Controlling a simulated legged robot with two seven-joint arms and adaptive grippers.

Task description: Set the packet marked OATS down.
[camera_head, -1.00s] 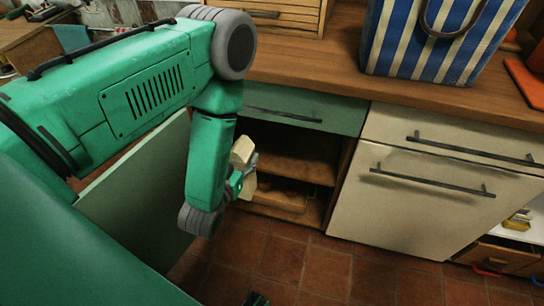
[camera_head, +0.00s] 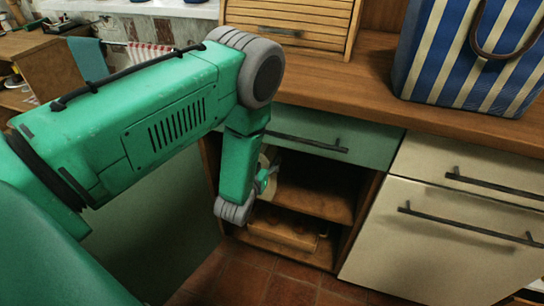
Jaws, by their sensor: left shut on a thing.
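My left arm comes in from the left, and its gripper (camera_head: 265,181) is at the opening of a low cupboard below the counter. The gripper is small in view and partly hidden by my own wrist. It is shut on a pale cream packet (camera_head: 265,160), of which only a sliver shows behind the wrist. No marking on the packet can be read. The cupboard's middle shelf (camera_head: 315,202) lies just right of the gripper, and its bare part looks clear. My right gripper is not in view.
The cupboard's green door (camera_head: 165,245) stands open at left. A wooden box or tray (camera_head: 292,233) sits low inside. A green drawer front (camera_head: 340,142) is above the opening. A striped bag (camera_head: 465,55) and a roller-front box (camera_head: 290,22) stand on the counter (camera_head: 350,85).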

